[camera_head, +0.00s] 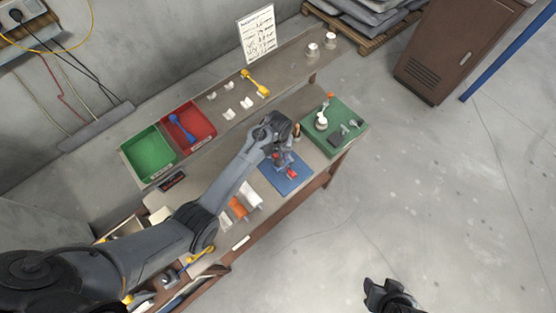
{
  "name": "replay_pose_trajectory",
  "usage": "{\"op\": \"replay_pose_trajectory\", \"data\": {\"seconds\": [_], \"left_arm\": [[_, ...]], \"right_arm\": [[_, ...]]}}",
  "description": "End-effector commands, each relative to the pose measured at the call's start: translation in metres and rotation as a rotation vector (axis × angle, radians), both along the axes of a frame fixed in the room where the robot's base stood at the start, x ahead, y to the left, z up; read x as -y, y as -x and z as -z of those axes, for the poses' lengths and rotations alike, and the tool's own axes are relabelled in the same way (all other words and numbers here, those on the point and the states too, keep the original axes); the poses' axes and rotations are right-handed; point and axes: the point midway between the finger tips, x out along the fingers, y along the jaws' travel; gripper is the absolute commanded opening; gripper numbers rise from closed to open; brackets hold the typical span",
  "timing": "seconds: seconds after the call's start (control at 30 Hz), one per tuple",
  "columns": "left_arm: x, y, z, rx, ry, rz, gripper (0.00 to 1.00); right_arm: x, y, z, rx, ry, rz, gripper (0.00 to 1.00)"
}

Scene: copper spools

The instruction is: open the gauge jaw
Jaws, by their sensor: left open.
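A small device with a red part (292,174) sits on the blue mat (271,180) on the bench. It may be the gauge, but its jaw is too small and too covered to make out. My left gripper (281,160) is over the far part of the blue mat, close to the red part, and open. I cannot tell whether it touches the device. My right gripper (376,290) is at the bottom edge, away from the bench over the floor; its fingers are too dark to read.
A green mat (349,147) right of the blue one bears a white and orange item (322,119) and small metal parts. Green (128,147) and red (207,118) bins stand at the left. White and orange rolls (238,208) lie near my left arm. Open floor lies right of the bench.

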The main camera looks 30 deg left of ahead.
Motion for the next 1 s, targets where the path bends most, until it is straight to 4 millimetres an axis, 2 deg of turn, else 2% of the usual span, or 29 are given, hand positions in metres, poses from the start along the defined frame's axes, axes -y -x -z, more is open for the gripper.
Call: {"op": "replay_pose_trajectory", "data": {"seconds": [0.2, 0.4, 0.6, 0.87, 1.0], "left_arm": [[-0.001, 0.000, 0.037, -0.002, -0.001, -0.001, 0.55], [-0.001, 0.000, 0.059, 0.000, -0.001, 0.000, 0.55], [-0.001, 0.000, 0.067, 0.000, -0.001, -0.001, 0.55], [-0.001, 0.000, 0.068, 0.001, 0.000, -0.001, 0.55], [-0.001, 0.000, 0.068, 0.001, 0.000, -0.001, 0.36]], "right_arm": [[0.000, 0.000, 0.000, 0.000, -0.001, 0.001, 0.49], [0.000, 0.000, 0.003, 0.001, -0.002, 0.002, 0.49], [0.000, 0.000, 0.004, 0.000, -0.002, 0.002, 0.49], [0.000, 0.000, 0.004, 0.000, -0.002, 0.002, 0.49], [0.000, 0.000, 0.004, 0.000, -0.002, 0.002, 0.49]]}}
